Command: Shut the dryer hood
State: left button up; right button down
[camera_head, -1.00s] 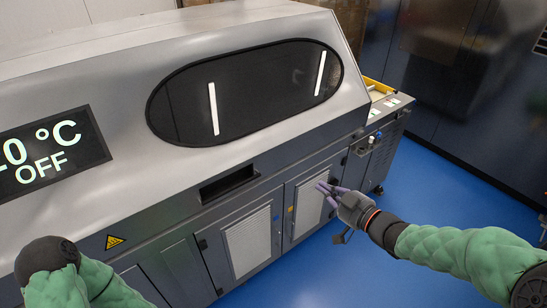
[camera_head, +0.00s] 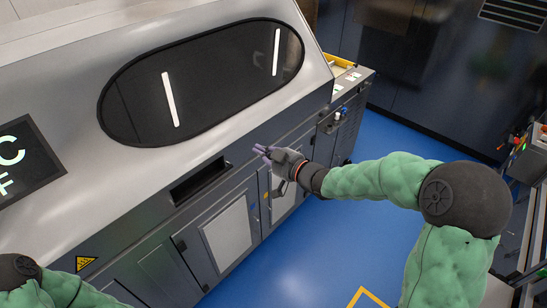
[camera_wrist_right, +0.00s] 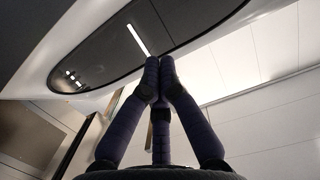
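The dryer hood (camera_head: 70,70) is the large light-grey cover with a dark oval window (camera_head: 205,80). Its lower edge lies along the dark-grey dryer body (camera_head: 155,240), and I see no open gap there in the head view. My right gripper (camera_head: 262,150) is in front of the hood's lower edge, right of a dark slot (camera_head: 200,181). In the right wrist view the hood's window (camera_wrist_right: 125,45) is beyond the gripper (camera_wrist_right: 160,62). Its fingertips are together with nothing visible between them. I cannot tell whether they touch the hood. My left gripper is out of view.
A display (camera_head: 25,158) is cut off at the left. A unit with a yellow-edged tray (camera_head: 340,70) stands beyond the dryer's right end. A machine (camera_head: 530,155) is at the right edge. Blue floor (camera_head: 275,255) is clear in front of the dryer.

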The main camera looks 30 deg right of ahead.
jog(key=shift+w+a+f, duration=0.2)
jog(key=shift+w+f, duration=0.35)
jog(key=shift+f, duration=0.25)
jog(key=shift+w+a+f, duration=0.2)
jog(key=shift+w+f, duration=0.35)
jog(key=shift+f, duration=0.25)
jog(key=t+b, duration=0.2)
jog(key=b, duration=1.4)
send_near(228, 169)
notch_tip(228, 169, up, 6)
jog(key=w, duration=0.1)
jog(key=shift+t+y, duration=0.4)
jog(key=shift+y, duration=0.1)
jog(key=w+f+b, duration=0.2)
jog(key=w+a+f+b, duration=0.1)
jog(key=w+f+b, duration=0.1)
jog(key=w+a+f+b, duration=0.1)
jog(key=w+f+b, duration=0.1)
jog(key=shift+w+b, duration=0.1)
jog(key=shift+b, duration=0.3)
